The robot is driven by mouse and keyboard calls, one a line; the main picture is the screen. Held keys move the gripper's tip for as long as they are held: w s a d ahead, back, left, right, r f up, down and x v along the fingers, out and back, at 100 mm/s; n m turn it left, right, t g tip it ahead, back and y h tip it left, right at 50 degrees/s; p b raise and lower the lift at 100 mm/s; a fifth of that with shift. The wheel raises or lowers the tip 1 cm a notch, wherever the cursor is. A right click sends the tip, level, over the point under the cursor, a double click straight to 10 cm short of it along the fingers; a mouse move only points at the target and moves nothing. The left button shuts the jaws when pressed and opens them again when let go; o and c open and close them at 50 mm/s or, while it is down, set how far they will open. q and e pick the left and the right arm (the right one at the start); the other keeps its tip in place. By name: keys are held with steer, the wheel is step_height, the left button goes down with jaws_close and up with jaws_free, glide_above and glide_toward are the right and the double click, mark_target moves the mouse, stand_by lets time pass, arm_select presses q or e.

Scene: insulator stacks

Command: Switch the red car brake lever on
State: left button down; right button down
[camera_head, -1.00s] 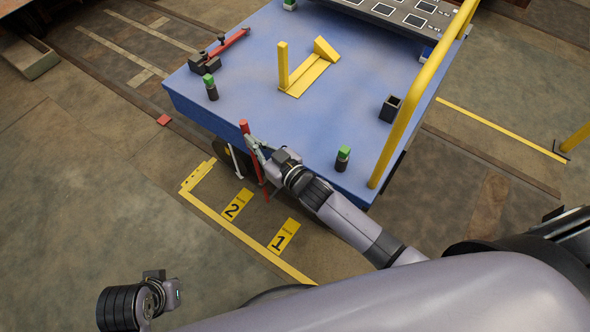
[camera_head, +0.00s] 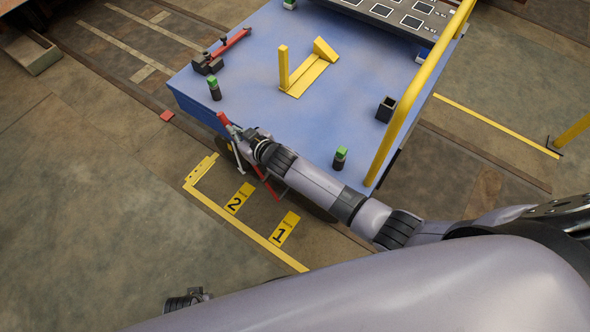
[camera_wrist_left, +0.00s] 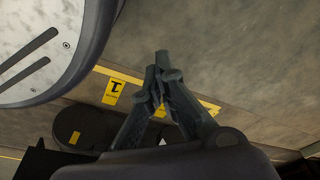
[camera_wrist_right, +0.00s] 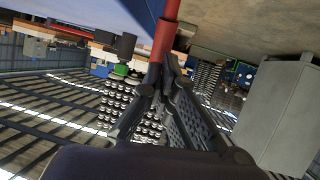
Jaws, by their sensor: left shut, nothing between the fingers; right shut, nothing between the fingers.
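The red brake lever (camera_head: 222,118) stands at the near side of the blue car (camera_head: 290,80). It is tilted, with its top leaning left; the middle of its length is partly hidden by my gripper. My right gripper (camera_head: 234,131) is shut beside the lever's upper part. In the right wrist view, the red lever (camera_wrist_right: 165,38) rises right at the shut fingertips (camera_wrist_right: 168,62); they look in contact, with nothing held between them. My left gripper is low in the head view (camera_head: 203,294), away from the car. In the left wrist view its fingers (camera_wrist_left: 165,72) are shut and empty.
A white lever (camera_head: 236,158) is beside the red one. On the deck are a red bar (camera_head: 236,43), green-topped posts (camera_head: 340,158), a yellow pedal-like piece (camera_head: 308,76) and a yellow rail (camera_head: 405,105). Yellow floor plates 2 (camera_head: 238,199) and 1 (camera_head: 284,229) lie below.

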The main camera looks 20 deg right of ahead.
arm_select(q)
steer(key=shift+s+f+p, duration=0.3)
steer(key=shift+s+f, duration=0.7)
arm_select(e)
steer(key=shift+w+a+g+h, duration=0.3)
steer(key=shift+w+a+g, duration=0.15)
steer(key=shift+w, duration=0.2)
steer(key=shift+a+r, duration=0.1)
steer(key=shift+a, duration=0.05)
arm_select(q)
steer(key=shift+a+f, duration=0.1)
steer(key=shift+a, duration=0.05)
arm_select(e)
steer(key=shift+s, duration=0.2)
steer(key=v, duration=1.2)
steer(key=shift+d+f, duration=0.25)
steer(key=shift+f, duration=0.05)
